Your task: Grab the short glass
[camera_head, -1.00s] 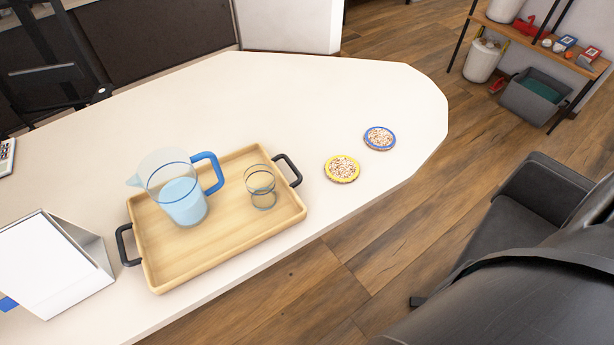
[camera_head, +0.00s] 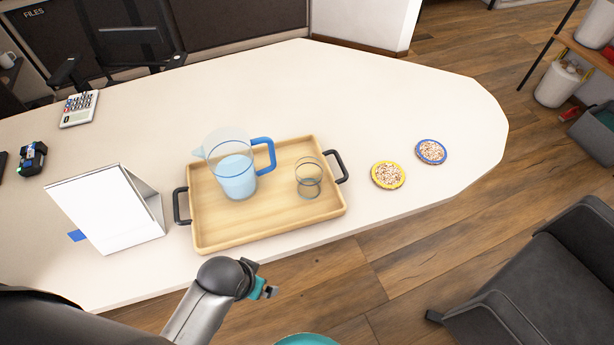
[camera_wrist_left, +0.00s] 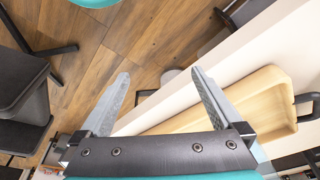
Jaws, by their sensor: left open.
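The short glass (camera_head: 308,186) is clear with a dark band. It stands upright on the right part of the wooden tray (camera_head: 215,238). A clear pitcher (camera_head: 235,170) with a blue handle and light blue liquid stands on the tray to its left. My left gripper (camera_wrist_left: 160,85) is open and empty in the left wrist view, with the tray's edge (camera_wrist_left: 275,95) to the right. In the head view my left arm reaches in front of the table, below the tray, apart from the glass. My right gripper is not in view.
The tray has black handles. A yellow-rimmed coaster (camera_head: 388,175) and a blue-rimmed coaster (camera_head: 431,152) lie to its right. A white stand (camera_head: 105,210) is left of it, a calculator (camera_head: 79,109) behind. A dark chair (camera_head: 530,270) stands at right.

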